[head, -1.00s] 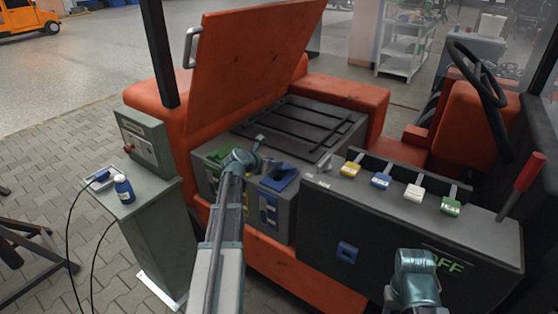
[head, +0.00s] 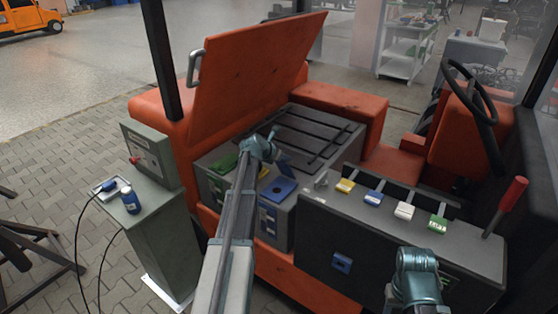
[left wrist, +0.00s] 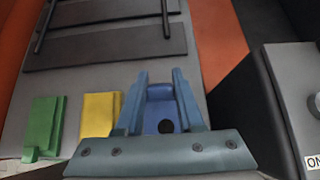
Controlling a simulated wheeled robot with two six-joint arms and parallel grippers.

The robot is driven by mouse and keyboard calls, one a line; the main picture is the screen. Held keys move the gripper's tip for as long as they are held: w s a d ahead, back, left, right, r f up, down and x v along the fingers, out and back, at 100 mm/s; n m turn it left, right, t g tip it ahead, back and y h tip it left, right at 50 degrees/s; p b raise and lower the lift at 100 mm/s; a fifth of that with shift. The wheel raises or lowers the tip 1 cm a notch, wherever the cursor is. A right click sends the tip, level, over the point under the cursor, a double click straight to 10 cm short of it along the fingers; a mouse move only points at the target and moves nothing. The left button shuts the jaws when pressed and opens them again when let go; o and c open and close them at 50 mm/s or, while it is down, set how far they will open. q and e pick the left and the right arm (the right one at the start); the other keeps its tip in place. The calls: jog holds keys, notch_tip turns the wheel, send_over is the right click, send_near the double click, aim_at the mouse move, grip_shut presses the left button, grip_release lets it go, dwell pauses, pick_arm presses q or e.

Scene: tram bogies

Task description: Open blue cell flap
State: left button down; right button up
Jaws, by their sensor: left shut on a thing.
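The blue cell flap (left wrist: 160,93) shows between the two fingers of my left gripper (left wrist: 160,100) in the left wrist view. The gripper is shut on it. The flap appears tilted up above a blue cell top with a dark round hole (left wrist: 166,126). In the head view this blue cell top (head: 279,188) sits on the front edge of the grey battery box (head: 310,165). My left gripper (head: 281,157) is just above and behind it; its fingers are small there. My right arm shows at the lower right, but its fingers cannot be made out.
A green flap (left wrist: 43,126) and a yellow flap (left wrist: 98,114) lie left of the blue one. The orange hood (head: 255,75) stands open behind. A dark control panel (head: 400,235) with coloured tags is close on the right. A grey pedestal (head: 160,235) stands at left.

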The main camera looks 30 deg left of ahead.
pick_arm(q)
jog(key=shift+w+d+r, duration=0.1)
jog(key=shift+w+r, duration=0.05)
jog(key=shift+w, duration=0.35)
jog(key=shift+w+r, duration=0.15)
jog(key=shift+w, duration=0.35)
jog(key=c, duration=0.5)
grip_release()
jog(key=p+v, duration=0.9)
jog(key=v, duration=0.4)
jog(key=shift+s+r, duration=0.2)
jog(key=shift+s, duration=0.1)
